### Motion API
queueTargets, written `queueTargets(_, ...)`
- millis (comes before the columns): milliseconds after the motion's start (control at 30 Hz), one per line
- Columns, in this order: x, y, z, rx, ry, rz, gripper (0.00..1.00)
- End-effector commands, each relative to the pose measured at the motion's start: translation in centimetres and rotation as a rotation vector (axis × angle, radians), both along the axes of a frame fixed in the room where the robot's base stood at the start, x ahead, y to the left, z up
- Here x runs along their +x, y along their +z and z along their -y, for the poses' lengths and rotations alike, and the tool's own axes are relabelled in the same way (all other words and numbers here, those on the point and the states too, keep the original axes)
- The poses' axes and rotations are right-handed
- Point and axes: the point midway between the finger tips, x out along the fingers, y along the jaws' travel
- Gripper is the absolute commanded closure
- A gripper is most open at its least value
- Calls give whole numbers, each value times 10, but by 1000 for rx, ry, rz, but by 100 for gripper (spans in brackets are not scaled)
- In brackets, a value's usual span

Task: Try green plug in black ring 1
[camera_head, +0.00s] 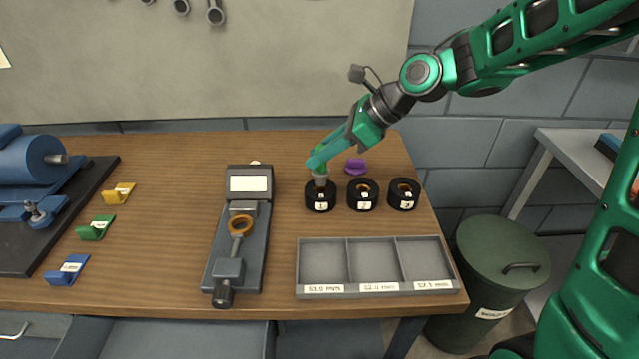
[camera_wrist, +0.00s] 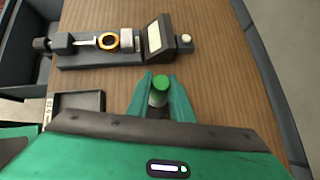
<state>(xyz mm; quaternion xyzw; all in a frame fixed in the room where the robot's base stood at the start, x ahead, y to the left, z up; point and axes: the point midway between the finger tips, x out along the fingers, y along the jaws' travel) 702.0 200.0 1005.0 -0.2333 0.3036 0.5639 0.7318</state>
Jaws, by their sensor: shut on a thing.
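My gripper (camera_head: 319,168) is shut on the green plug (camera_wrist: 160,84), which has a green top and a grey body. The plug's grey lower part (camera_head: 320,181) shows below the fingers in the head view. It is upright over the leftmost black ring (camera_head: 320,201). I cannot tell whether its tip is inside the bore or just above it, as the plug hides the hole. Two more black rings, the middle one (camera_head: 363,203) and the right one (camera_head: 404,203), stand to the right with brass-coloured bores. The ring labels are too small to read surely.
A purple piece (camera_head: 356,166) lies just behind the rings. A grey three-compartment tray (camera_head: 297,268) in front looks empty. A measuring device (camera_head: 238,235) holding a brass ring (camera_head: 240,225) stands to the left. Yellow, green and blue labelled blocks lie farther left.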

Motion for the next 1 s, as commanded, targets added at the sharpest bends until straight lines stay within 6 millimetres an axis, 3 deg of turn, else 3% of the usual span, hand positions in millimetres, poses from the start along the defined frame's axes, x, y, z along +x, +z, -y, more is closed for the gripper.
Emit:
queueTargets(667,1,39,0,0,0,3,100)
queueTargets(1000,0,40,0,0,0,0,100)
